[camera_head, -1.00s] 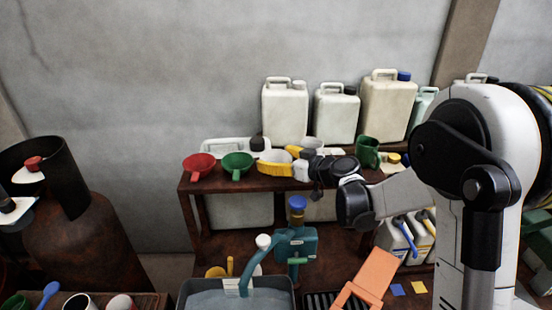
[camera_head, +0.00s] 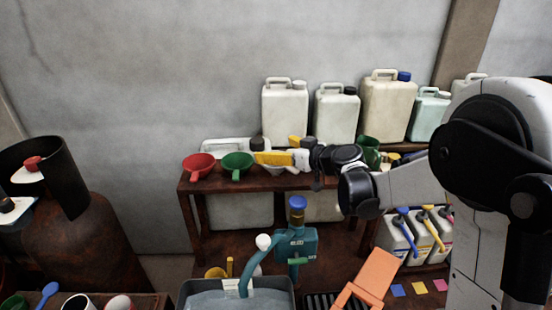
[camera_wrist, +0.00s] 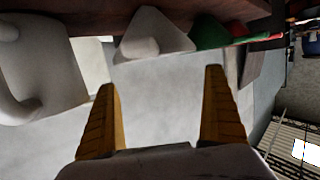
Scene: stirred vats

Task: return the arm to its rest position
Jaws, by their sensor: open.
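My arm reaches in from the right in the head view, its dark elbow joint in front of the shelf. My gripper (camera_head: 275,152) is level with the top shelf (camera_head: 330,180), with its yellow fingers pointing left. In the wrist view my gripper (camera_wrist: 160,78) has its two yellow fingers well apart, with only the grey wall between them. It is open and empty. Part of the wrist is hidden behind the dark joint in the head view.
A red funnel (camera_head: 199,166) and a green funnel (camera_head: 237,165) are left of my gripper. White canisters (camera_head: 285,112) stand behind it, and a green mug (camera_head: 369,150) to its right. Below are a basin (camera_head: 237,300) and teal pump (camera_head: 296,244). A rusty tank (camera_head: 82,240) stands left.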

